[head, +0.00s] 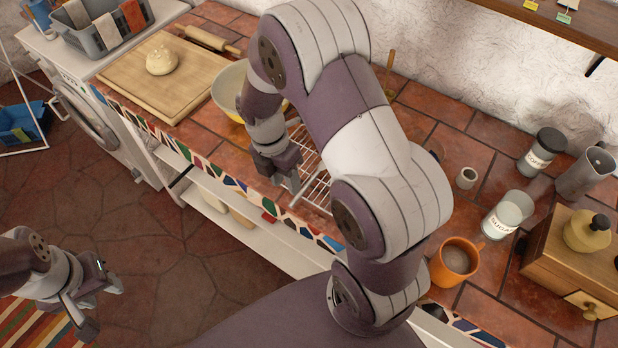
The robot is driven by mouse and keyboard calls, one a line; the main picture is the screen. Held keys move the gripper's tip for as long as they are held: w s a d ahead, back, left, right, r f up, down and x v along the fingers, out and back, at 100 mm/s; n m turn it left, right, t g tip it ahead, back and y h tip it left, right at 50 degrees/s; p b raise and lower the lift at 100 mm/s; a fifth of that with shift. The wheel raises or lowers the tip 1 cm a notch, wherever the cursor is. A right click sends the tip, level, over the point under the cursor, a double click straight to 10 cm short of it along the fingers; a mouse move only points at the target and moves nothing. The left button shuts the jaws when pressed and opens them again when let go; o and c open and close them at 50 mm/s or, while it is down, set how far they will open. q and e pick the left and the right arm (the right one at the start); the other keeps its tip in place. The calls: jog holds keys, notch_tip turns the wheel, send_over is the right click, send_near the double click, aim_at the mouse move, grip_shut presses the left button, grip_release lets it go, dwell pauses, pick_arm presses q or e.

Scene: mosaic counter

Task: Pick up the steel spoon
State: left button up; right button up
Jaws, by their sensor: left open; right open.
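I cannot make out a steel spoon in the head view; my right arm covers much of the middle of the counter. My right gripper (281,176) is open, pointing down at the counter's front edge, beside a white wire rack (318,188). I see nothing between its fingers. My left gripper (97,306) is open and empty at the lower left, over the floor and away from the tiled counter (461,118).
A bowl (229,84) and a wooden board (130,88) with dough (162,61) lie left of my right arm. An orange mug (455,262), sugar jar (508,214), coffee jar (541,151), metal pitcher (584,175) and wooden grinder (565,262) stand to the right.

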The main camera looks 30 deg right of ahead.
aim_at(293, 201)
jog(key=f, duration=0.1)
jog(key=s+f, duration=0.1)
jog(key=f, duration=0.1)
jog(key=f+p, duration=0.1)
jog(key=f, duration=0.1)
jog(key=shift+s+d, duration=0.2)
jog(key=shift+d, duration=0.1)
jog(key=shift+f, duration=0.25)
jog(key=shift+f, duration=0.2)
grip_shut()
